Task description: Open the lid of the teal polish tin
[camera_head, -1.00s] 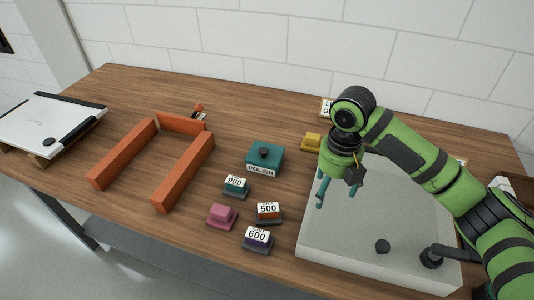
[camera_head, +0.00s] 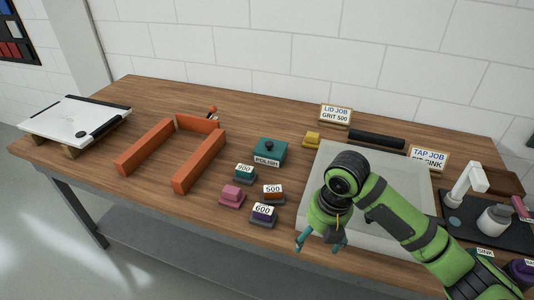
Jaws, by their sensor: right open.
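The teal polish tin (camera_head: 269,152) sits on the wooden table in the middle of the view. It is box-shaped, with a dark knob on its lid and a "POLISH" label on the front. The lid looks shut. My right gripper (camera_head: 320,243) is open and empty, with teal fingers pointing down. It is in front of the tin and to its right, over the front edge of the light grey panel (camera_head: 310,190), well apart from the tin. My left gripper is not in view.
Labelled blocks 900 (camera_head: 244,174), 500 (camera_head: 273,193) and 600 (camera_head: 263,215) and a pink block (camera_head: 231,196) stand in front of the tin. An orange frame (camera_head: 199,163) lies left. A sink unit (camera_head: 485,215) stands right.

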